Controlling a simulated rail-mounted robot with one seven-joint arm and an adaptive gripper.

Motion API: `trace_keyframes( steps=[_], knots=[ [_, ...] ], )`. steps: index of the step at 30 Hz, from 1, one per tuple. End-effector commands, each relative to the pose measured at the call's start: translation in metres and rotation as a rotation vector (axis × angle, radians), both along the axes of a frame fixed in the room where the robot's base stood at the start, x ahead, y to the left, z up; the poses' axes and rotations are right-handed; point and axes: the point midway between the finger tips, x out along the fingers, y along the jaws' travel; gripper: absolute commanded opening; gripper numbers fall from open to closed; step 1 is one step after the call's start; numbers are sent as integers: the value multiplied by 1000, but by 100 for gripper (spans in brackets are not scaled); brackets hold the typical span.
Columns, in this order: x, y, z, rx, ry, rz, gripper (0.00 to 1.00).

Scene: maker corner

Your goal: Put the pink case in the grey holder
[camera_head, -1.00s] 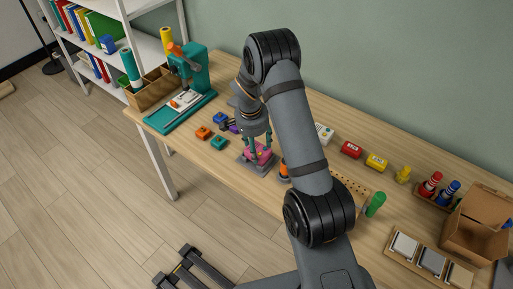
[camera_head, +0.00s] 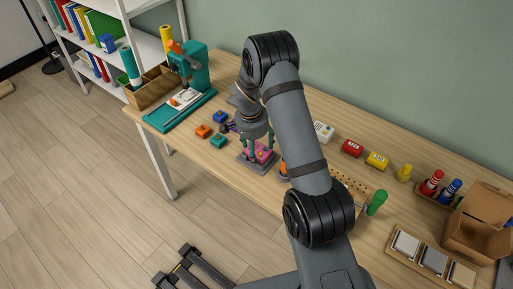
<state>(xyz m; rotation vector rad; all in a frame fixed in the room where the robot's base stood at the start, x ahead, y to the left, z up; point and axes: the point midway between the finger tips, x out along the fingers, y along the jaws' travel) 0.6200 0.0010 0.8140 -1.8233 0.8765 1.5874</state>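The pink case (camera_head: 264,155) sits in the grey holder (camera_head: 244,160) near the front edge of the wooden workbench. It appears to lie low within the holder; the fit at its far side is hidden by my gripper. My gripper (camera_head: 261,149) points down right above the pink case. Its two teal-tipped fingers stand apart, one at each side of the case, and look open, with no clear contact.
An orange (camera_head: 203,131), a teal (camera_head: 218,142) and a blue case (camera_head: 220,117) lie left of the holder. A teal press (camera_head: 193,75) stands farther left. Red (camera_head: 352,148) and yellow cases (camera_head: 377,161) lie to the right, behind a pegboard (camera_head: 352,186).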

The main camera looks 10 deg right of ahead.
Motion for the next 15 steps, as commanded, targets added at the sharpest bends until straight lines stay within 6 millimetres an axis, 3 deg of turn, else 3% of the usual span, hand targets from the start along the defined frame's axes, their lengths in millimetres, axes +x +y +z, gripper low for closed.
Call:
trace_keyframes(
  steps=[4,15],
  knots=[
    [2,-1,0,0,-5,0,75],
    [2,-1,9,1,-7,2,75]
  ],
)
